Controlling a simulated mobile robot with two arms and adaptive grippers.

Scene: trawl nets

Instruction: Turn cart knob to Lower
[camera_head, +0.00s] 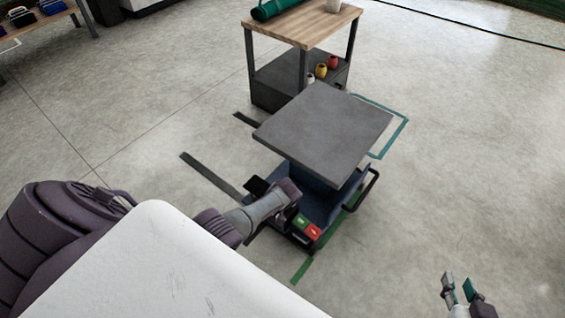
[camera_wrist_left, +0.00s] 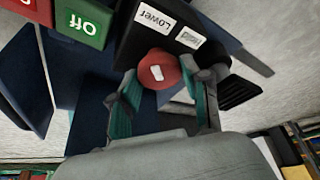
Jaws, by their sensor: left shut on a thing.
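The cart (camera_head: 325,128) has a flat grey top over a blue base, with a control panel at its near end. In the left wrist view the red knob (camera_wrist_left: 160,66) has a white mark and sits between the fingertips of my left gripper (camera_wrist_left: 165,80), which is shut on it. A white "Lower" label (camera_wrist_left: 155,18) and a second white label (camera_wrist_left: 190,38) are beside the knob. I cannot tell which label the mark points to. In the head view my left arm reaches the panel and hides the knob. My right gripper (camera_head: 458,288) is open and empty at the lower right.
A green "Off" button (camera_wrist_left: 85,22) and a red button (camera_wrist_left: 20,8) are on the panel near the knob. A wood-topped workbench (camera_head: 310,22) stands behind the cart, with several small pots on its lower shelf. Dark and green strips mark the floor. Floor to the right is clear.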

